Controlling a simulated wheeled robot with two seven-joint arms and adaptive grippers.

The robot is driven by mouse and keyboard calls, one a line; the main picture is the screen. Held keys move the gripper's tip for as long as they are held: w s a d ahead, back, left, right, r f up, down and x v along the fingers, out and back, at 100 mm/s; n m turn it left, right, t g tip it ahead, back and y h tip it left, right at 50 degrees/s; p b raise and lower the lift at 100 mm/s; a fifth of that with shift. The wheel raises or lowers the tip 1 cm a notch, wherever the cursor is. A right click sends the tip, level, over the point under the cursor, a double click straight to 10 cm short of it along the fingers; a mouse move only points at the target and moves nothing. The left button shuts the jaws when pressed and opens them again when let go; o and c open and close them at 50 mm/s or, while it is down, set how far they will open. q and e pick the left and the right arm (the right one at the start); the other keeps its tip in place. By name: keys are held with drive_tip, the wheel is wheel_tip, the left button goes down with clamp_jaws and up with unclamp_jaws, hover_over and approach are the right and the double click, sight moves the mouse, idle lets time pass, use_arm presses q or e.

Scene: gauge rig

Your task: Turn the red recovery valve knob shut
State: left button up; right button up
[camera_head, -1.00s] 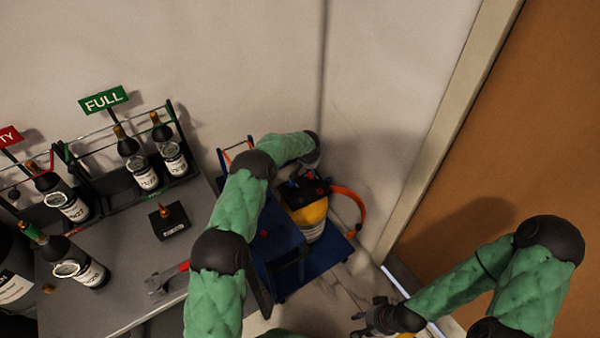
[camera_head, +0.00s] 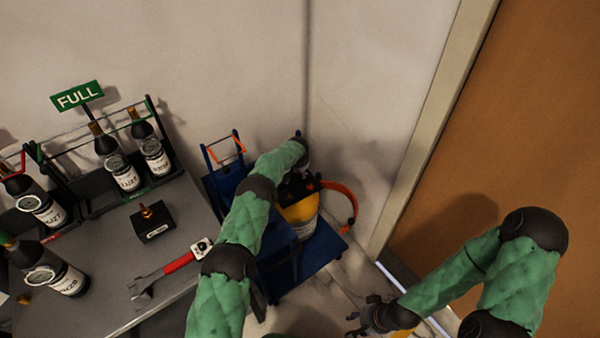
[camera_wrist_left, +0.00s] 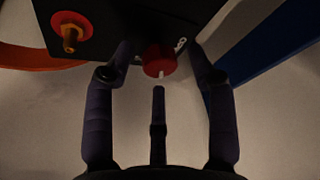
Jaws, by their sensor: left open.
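The red recovery valve knob (camera_wrist_left: 160,60) shows in the left wrist view, on the underside edge of a dark block in that picture. My left gripper (camera_wrist_left: 160,78) is open, its fingers spread on either side of the knob with a gap; I see no clear contact. In the head view my left gripper (camera_head: 302,152) is above the yellow tank (camera_head: 298,213), and the knob is not clearly visible there. My right gripper (camera_head: 370,315) hangs low at the right, away from the tank; its finger opening is too small to read.
An orange hose (camera_head: 345,197) curves beside the tank on a blue cart (camera_head: 318,262). The grey bench (camera_head: 100,305) holds bottles, a black box (camera_head: 152,222) and a red-handled wrench (camera_head: 170,270). Walls stand close behind.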

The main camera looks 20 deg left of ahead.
use_arm(q)
drive_tip(key=shift+w+f, duration=0.1)
drive_tip(key=shift+f, duration=0.25)
drive_tip(key=c, duration=1.1)
drive_tip(key=shift+a+r, duration=0.1)
drive_tip(key=shift+w+a+r+m+h, duration=0.1)
drive_tip(key=shift+m+h, duration=0.35)
drive_tip(key=shift+m, duration=0.75)
drive_tip(key=shift+w+a+m+h, duration=0.1)
drive_tip(key=shift+m+h, duration=0.35)
drive_tip(key=shift+m, duration=0.75)
drive_tip(key=shift+r, duration=0.1)
